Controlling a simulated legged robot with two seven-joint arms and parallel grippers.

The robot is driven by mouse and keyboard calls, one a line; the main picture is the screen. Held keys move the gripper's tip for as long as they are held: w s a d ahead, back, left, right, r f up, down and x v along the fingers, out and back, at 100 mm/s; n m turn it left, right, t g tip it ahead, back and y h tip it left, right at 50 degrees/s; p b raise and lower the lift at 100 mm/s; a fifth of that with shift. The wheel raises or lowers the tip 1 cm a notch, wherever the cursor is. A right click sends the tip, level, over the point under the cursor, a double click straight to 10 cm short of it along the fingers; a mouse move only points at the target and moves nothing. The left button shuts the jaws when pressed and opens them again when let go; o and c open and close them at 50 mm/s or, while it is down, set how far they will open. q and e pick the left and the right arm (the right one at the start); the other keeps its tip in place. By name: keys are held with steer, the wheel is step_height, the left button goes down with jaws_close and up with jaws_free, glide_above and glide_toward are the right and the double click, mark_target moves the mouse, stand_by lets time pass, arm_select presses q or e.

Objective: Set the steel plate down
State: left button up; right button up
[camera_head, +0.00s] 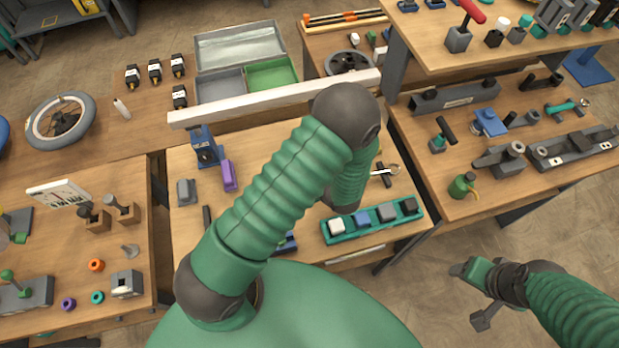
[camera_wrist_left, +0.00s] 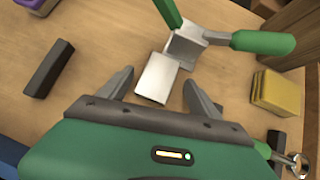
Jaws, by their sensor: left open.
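In the left wrist view, a small bright steel plate (camera_wrist_left: 153,84) is in front of my left gripper (camera_wrist_left: 159,76), between its two dark fingers. The fingers are spread, and gaps show on both sides of the plate. In the head view my own green arm hides the left gripper and the plate. My right gripper (camera_head: 480,295) hangs over the floor at lower right, away from the tables; its jaw opening is unclear.
In the left wrist view a dark bar (camera_wrist_left: 48,68) lies left and yellow blocks (camera_wrist_left: 277,92) stand right. In the head view a teal tray of blocks (camera_head: 375,228) sits at the workbench's front edge. A long pale beam (camera_head: 270,99) crosses its back.

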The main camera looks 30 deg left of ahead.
arm_select(q)
steer(key=shift+s+a, duration=0.1)
steer(key=shift+a, duration=0.15)
steer(key=c, duration=0.6)
steer(key=shift+d, duration=0.1)
jaws_close()
